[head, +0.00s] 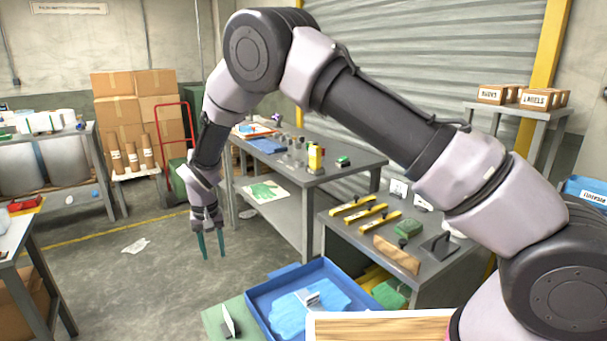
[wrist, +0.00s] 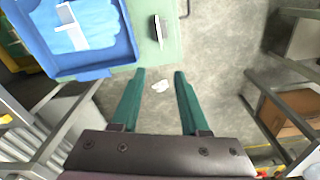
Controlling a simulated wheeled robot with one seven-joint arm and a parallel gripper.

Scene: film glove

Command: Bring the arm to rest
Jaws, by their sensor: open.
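My gripper (head: 212,245) hangs at the end of my raised, bent arm, left of the middle in the head view. Its two green fingers point down and stand apart with nothing between them. In the wrist view my gripper (wrist: 160,76) is open and empty above the grey floor. The fingers touch no object in either view.
A blue tray (head: 262,300) with a blue cloth or glove (head: 300,310) sits at the lower middle. Grey benches (head: 350,165) with tools stand behind and right of my gripper. A crumpled white scrap (head: 135,246) lies on the open floor.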

